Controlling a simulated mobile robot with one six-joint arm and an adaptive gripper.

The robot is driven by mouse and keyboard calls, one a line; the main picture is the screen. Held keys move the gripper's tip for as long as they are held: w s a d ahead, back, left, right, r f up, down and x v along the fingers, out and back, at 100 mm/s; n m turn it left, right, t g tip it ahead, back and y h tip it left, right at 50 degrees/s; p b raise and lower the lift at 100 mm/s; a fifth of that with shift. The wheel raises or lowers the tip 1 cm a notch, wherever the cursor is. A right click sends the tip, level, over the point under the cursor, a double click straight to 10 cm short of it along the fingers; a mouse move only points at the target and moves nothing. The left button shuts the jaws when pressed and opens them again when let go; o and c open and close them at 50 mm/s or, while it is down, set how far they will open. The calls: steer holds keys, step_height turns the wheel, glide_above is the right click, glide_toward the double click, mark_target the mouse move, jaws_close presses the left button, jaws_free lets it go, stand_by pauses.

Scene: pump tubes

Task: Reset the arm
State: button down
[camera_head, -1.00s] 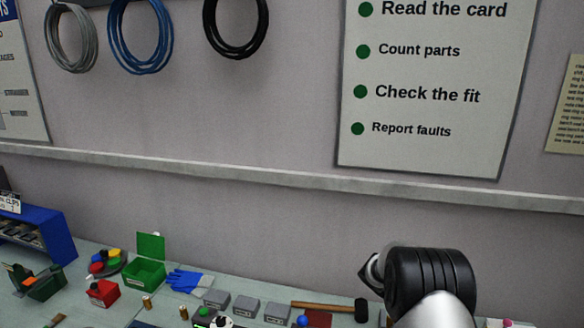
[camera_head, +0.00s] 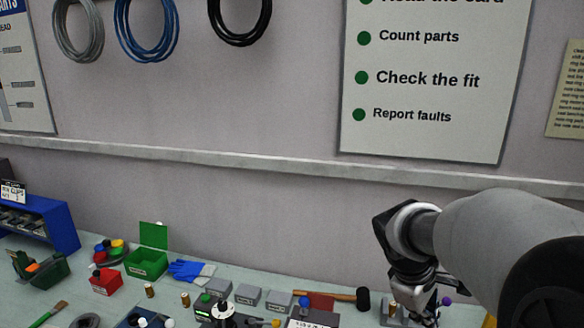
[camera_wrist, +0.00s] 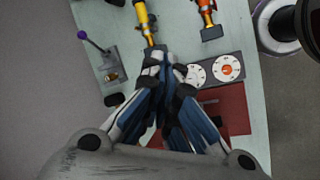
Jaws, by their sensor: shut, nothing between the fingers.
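My gripper (camera_wrist: 165,72) is shut and empty in the wrist view, its fingertips together above the bench. In the head view my arm comes in from the right, and my gripper (camera_head: 425,305) points down over the right part of the bench, partly cut off by the lower edge. I cannot tell whether the fingers touch anything.
On the bench (camera_head: 95,258) are a blue rack (camera_head: 40,220), a green open box (camera_head: 147,263), a red box (camera_head: 105,281), blue gloves (camera_head: 190,271), several grey blocks (camera_head: 248,294) and a hammer (camera_head: 340,295). A purple-knobbed lever (camera_wrist: 97,45) stands near the gripper.

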steer(key=s+a+f+m+t+y+b, duration=0.1)
steer(key=s+a+m, duration=0.3)
steer(key=s, duration=0.6)
steer(key=s+a+f+m+t+y+b, duration=0.1)
steer(key=s+a+m+t+y+b, duration=0.1)
steer(key=s+a, duration=0.6)
steer(key=s+m+y+b, duration=0.1)
steer(key=s+m+b, duration=0.1)
steer(key=s, duration=0.1)
steer(key=shift+s+y, duration=0.2)
steer(key=shift+y, duration=0.1)
